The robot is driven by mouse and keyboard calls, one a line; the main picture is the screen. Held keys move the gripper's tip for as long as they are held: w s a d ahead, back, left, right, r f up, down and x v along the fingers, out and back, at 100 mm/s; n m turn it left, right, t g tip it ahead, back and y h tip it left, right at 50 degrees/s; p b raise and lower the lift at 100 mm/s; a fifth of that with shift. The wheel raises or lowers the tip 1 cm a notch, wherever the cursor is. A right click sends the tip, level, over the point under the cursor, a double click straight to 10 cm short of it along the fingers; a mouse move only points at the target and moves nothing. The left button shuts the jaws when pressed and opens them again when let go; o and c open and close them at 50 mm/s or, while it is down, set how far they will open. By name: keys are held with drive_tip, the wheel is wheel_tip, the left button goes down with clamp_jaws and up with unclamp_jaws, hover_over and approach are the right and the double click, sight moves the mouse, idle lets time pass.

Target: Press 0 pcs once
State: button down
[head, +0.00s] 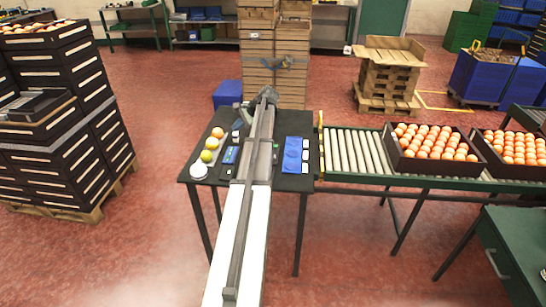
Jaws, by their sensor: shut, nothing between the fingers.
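A dark table (296,184) stands in the middle of the head view. My gripper (243,113) is at the arm's far end, near the table's back edge and left of the blue panels. It looks shut and empty; its fingertips are small and partly hidden.
Stacked crates (275,75) stand behind.

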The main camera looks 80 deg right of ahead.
sight(275, 157)
drive_tip(key=s+f+m+h, duration=0.1)
drive_tip(key=s+m, duration=0.2)
drive_tip(key=s, duration=1.2)
drive_tip(key=shift+s+a+m+t, duration=0.2)
drive_tip(key=shift+a+m+t, duration=0.1)
drive_tip(key=shift+m+t, duration=0.1)
drive_tip(key=shift+f, duration=0.1)
drive_tip(key=shift+f, duration=4.3)
drive_tip(key=shift+f, duration=0.25)
drive_tip(key=shift+f, duration=0.2)
drive_tip(key=shift+f, duration=0.5)
drive_tip(key=shift+r, duration=0.95)
